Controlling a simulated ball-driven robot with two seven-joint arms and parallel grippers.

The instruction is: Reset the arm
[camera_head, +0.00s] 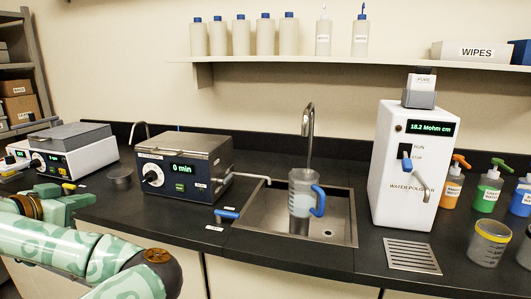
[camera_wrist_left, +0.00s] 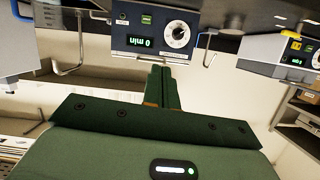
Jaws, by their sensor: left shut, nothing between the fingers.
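My left gripper (camera_head: 72,195) is at the left front of the bench in the head view, beside my pale green patterned arm. Its dark green fingers (camera_wrist_left: 160,88) are pressed together in the left wrist view, with nothing between them. The fingers point towards the blue-fronted bath box (camera_head: 182,167), which reads "0 min" and shows upside down in the wrist view (camera_wrist_left: 152,32). The gripper appears apart from the box. My right gripper is not in view.
A sink (camera_head: 335,212) holds a clear jug with a blue handle (camera_head: 303,195). A white water polisher (camera_head: 413,160) and several squirt bottles stand to the right. A grey-lidded instrument (camera_head: 75,150) stands at left.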

